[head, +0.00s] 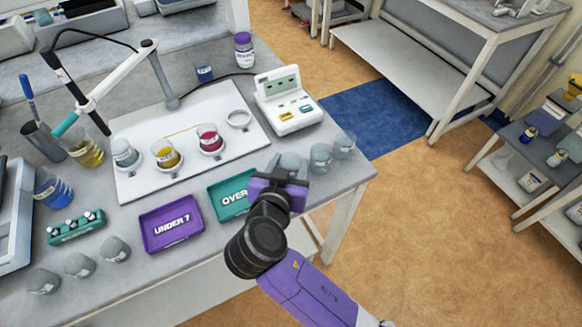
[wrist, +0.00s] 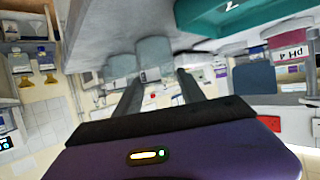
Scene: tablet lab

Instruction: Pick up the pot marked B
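Several small grey pots with pale labels stand on the grey bench; I cannot read a B on any. One group is at the bench's right corner in the head view: a pot (head: 320,158), another pot (head: 344,147), and one partly behind my gripper (head: 284,170). The other group, including a front-left pot (head: 79,265), stands along the front left edge. In the wrist view my gripper (wrist: 158,80) is open, its two fingers apart. A grey pot (wrist: 150,72) shows beyond and between the fingertips, with others beside it. Nothing is held.
A teal OVER tray (head: 231,207) and a purple UNDER 7 tray (head: 171,229) lie left of my gripper. Behind them are a white board (head: 205,105) with filled cups, a meter (head: 288,103) and a lamp arm. The bench edge and open floor lie to the right.

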